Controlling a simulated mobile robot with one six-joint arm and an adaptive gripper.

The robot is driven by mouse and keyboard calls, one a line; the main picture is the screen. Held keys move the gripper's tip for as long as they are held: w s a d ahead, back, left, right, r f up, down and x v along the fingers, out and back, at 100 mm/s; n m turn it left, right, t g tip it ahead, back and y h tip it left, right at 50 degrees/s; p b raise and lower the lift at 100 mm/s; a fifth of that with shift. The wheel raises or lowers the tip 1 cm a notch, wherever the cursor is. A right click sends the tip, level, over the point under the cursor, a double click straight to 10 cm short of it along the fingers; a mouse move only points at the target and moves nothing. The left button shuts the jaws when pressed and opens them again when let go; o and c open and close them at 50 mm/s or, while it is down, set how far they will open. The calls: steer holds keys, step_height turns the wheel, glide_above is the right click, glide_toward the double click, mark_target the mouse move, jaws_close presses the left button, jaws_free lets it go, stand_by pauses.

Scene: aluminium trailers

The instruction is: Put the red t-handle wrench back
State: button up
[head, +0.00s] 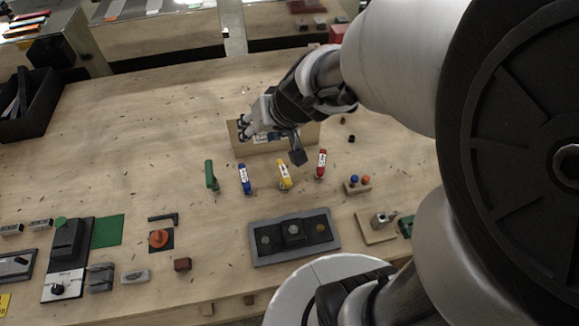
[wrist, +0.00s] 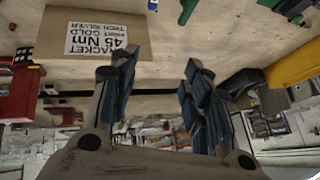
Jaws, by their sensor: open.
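The red t-handle wrench (head: 321,160) stands at the right end of a row of coloured handles in the head view, with a white label on its handle. The yellow handle (head: 284,174), blue handle (head: 245,178) and green handle (head: 211,174) stand to its left. My gripper (head: 243,129) is open, near the left end of the wooden sign board (head: 309,136), behind the row and apart from the red handle. In the wrist view my gripper (wrist: 160,62) shows two spread fingers with nothing between them. I cannot make out the red wrench in the wrist view.
A grey tray (head: 256,258) with dark blocks lies in front of the row. A small wooden block with blue and orange knobs (head: 357,186) stands to the right. A black bin (head: 42,117) is at the far left. The left middle of the table is mostly clear.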

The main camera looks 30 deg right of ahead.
steer(key=s+a+r+n+g, duration=0.1)
steer(key=s+a+r+n, duration=0.1)
steer(key=s+a+r, duration=0.45)
steer(key=s+d+g+h, duration=0.1)
steer(key=s+d, duration=0.3)
steer(key=s, duration=0.8)
steer(key=shift+s+d+f+n+h, duration=0.25)
steer(key=shift+s+d+n+h, duration=0.05)
steer(key=shift+s+d+h, duration=0.1)
